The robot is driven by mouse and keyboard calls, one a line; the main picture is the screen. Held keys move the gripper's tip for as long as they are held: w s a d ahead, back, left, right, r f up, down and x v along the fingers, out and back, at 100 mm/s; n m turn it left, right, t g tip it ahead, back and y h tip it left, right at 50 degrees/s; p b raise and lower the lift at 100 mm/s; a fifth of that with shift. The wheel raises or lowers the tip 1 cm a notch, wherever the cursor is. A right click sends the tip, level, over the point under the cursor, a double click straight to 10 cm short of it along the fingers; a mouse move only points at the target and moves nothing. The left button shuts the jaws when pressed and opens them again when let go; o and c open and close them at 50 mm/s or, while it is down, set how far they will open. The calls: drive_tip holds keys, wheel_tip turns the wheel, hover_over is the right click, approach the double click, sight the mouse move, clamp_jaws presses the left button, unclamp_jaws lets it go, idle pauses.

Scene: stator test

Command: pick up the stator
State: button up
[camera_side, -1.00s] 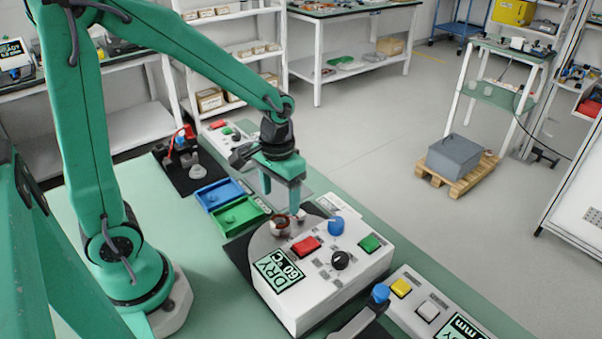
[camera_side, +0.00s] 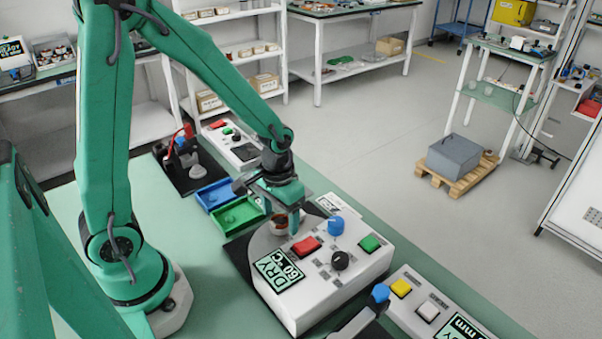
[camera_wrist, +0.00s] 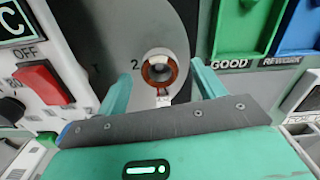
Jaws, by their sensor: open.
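The stator (camera_wrist: 159,71) is a small copper-and-white ring on a grey round plate (camera_wrist: 118,40), beside a mark "2" in the wrist view. In the side view the stator (camera_side: 279,224) is partly hidden by my gripper. My gripper (camera_wrist: 160,82) is open, with one green finger on each side of the stator and a gap to both. In the side view my gripper (camera_side: 282,220) is low over the plate, around or just above the stator; the exact height is hard to tell.
The white DRY control box (camera_side: 318,285) with red, green, blue and black controls stands right against the plate. A green tray (camera_side: 238,214) and a blue tray (camera_side: 217,194) lie to the left, marked GOOD and REWORK. Another button panel (camera_side: 430,305) is at the front right.

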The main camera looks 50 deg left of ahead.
drive_tip(key=shift+f, duration=0.75)
drive_tip(key=shift+c, duration=0.2)
drive_tip(key=c, duration=1.1)
